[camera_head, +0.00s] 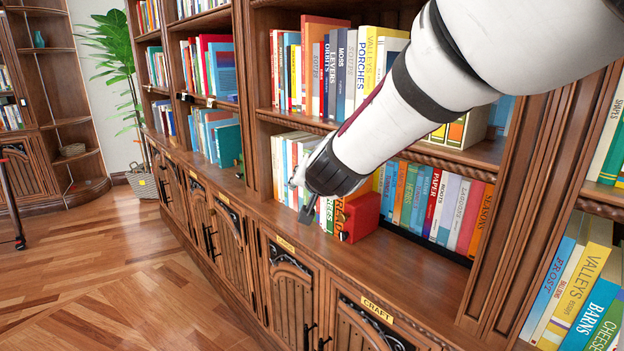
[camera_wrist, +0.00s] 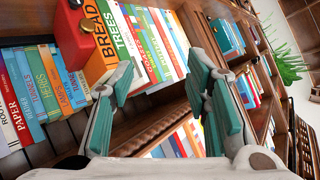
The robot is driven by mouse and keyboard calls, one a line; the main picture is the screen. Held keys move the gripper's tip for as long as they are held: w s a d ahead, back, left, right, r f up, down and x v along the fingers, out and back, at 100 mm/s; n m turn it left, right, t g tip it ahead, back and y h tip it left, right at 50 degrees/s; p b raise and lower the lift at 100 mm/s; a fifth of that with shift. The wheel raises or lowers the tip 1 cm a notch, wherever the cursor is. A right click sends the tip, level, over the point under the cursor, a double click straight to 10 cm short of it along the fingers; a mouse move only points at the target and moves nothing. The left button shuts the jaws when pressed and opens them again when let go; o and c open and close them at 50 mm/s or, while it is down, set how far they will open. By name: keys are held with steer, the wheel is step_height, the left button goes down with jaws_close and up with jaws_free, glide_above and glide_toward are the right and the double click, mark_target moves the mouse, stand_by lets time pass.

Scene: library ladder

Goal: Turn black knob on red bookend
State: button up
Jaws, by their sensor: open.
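The red bookend (camera_head: 362,216) stands on the lower shelf ledge, against a row of books. In the wrist view the red bookend (camera_wrist: 72,42) is at the upper left, with a black knob (camera_wrist: 75,3) at the top edge of the picture and a small brass-coloured part (camera_wrist: 86,25) below it. In the head view the knob cannot be made out clearly. My gripper (camera_head: 303,198) is in front of the books, just left of the bookend and apart from it. In the wrist view my gripper (camera_wrist: 162,70) is open and empty, its teal-padded fingers wide apart.
An orange book (camera_wrist: 98,50) stands beside the bookend. More books (camera_head: 435,205) fill the shelf to its right. The wooden ledge (camera_head: 415,268) in front is bare. Cabinet doors (camera_head: 290,300) are below, and the wood floor (camera_head: 110,280) is clear. A shelf board (camera_head: 300,122) runs above.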

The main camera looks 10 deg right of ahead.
steer(key=s+r+n+g+y+p, duration=0.1)
steer(key=s+r, duration=0.2)
steer(key=s, duration=0.3)
steer(key=shift+d+n+y, duration=0.3)
steer(key=shift+d+y, duration=0.1)
steer(key=shift+d, duration=0.05)
